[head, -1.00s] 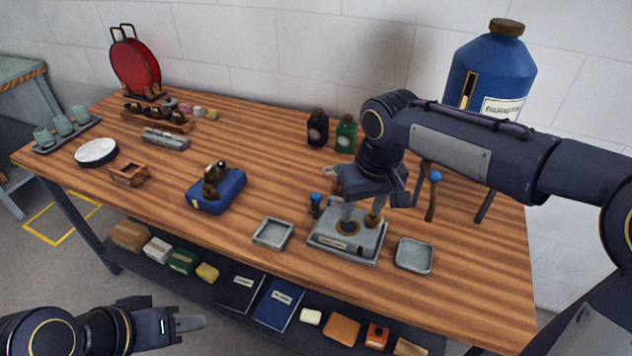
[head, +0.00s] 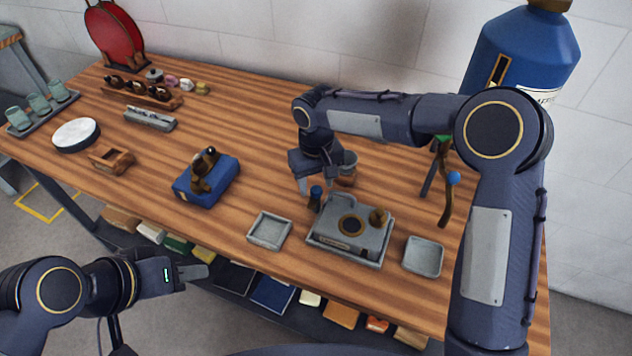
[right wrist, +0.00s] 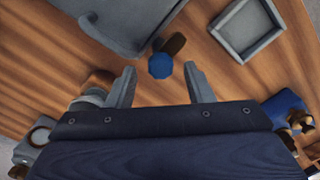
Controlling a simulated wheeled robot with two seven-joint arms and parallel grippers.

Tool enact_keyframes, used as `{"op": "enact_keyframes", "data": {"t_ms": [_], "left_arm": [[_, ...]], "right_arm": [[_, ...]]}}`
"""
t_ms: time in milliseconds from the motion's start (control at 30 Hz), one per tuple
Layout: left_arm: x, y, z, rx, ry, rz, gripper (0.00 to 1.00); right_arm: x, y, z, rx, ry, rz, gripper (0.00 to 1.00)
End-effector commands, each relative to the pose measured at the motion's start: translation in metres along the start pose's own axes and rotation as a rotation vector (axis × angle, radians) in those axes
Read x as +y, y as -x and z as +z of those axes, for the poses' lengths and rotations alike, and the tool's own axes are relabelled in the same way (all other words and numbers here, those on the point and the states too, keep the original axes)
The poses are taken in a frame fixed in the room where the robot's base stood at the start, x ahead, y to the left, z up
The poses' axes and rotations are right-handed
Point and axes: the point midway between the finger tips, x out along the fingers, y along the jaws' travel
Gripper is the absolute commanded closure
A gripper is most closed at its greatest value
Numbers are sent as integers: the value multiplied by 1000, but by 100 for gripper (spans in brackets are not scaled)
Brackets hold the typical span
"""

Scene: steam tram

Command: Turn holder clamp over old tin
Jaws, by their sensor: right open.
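A grey holder block (head: 375,242) stands near the front of the table. A round dark piece with a brassy ring (head: 350,226), perhaps the old tin, sits in its top. A blue-topped knob (head: 316,192) with a brown lever, which looks like the clamp, stands at the block's back-left corner. My right gripper (head: 316,187) is open over this knob. In the right wrist view the blue knob (right wrist: 160,67) shows just beyond and between the open fingertips, with no visible grip on it. My left gripper (head: 190,275) hangs before the table; its finger opening cannot be made out.
Grey trays stand left (head: 268,231) and right (head: 424,257) of the block. A blue box with a bronze fitting (head: 207,178) is further left. A grey cup (head: 349,162) is close behind my right gripper. A blue-tipped bronze lever (head: 447,190) and large blue bottle (head: 522,62) are right.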

Motion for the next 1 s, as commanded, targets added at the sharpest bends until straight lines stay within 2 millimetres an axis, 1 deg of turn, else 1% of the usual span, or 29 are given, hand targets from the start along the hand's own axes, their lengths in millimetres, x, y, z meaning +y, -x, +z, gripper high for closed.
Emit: {"op": "enact_keyframes", "data": {"t_ms": [33, 133, 400, 467, 700, 767, 1000], "left_arm": [[0, 1, -1, 0, 0, 0, 64], [1, 2, -1, 0, 0, 0, 64], [1, 1, -1, 0, 0, 0, 64], [1, 1, -1, 0, 0, 0, 64], [1, 1, -1, 0, 0, 0, 64], [1, 1, -1, 0, 0, 0, 64], [1, 1, -1, 0, 0, 0, 64]], "right_arm": [[0, -5, 1, -3, 1, 0, 53], [0, -10, 0, 0, 1, -1, 53], [0, -12, 0, 1, 0, -1, 53], [0, -12, 0, 1, 0, -1, 59], [0, -12, 0, 1, 0, 0, 91], [0, -12, 0, 1, 0, 0, 97], [0, -12, 0, 0, 21, 0, 97]]}}
